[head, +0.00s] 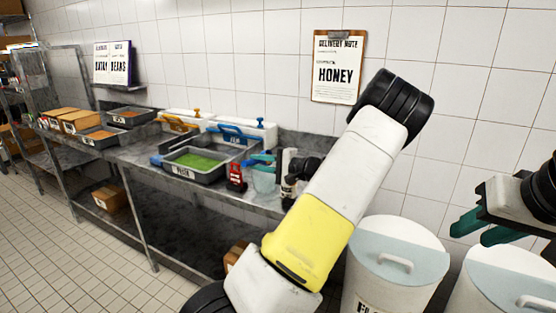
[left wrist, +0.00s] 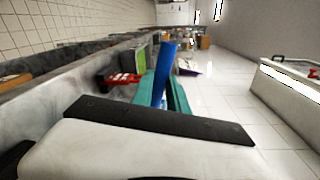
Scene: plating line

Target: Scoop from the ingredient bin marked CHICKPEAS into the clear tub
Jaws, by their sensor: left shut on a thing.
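My left gripper (head: 262,160) is over the counter, with its teal fingers pointing left, beside the bin with green contents. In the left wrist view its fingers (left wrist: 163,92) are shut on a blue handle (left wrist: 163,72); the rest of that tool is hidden. A clear tub (head: 265,183) seems to stand just below the gripper, partly hidden. The green-filled bin (head: 196,179) has a label too small to read surely. I cannot make out a CHICKPEAS label on any bin. My right gripper (head: 482,228) is at the right edge, its teal fingers apart and empty.
A red item (head: 236,178) stands by the green bin, and shows in the left wrist view (left wrist: 122,79). Bins with orange contents (head: 101,138) are further left. A HONEY note (head: 338,72) hangs on the wall. Lidded white barrels (head: 390,275) stand at the lower right.

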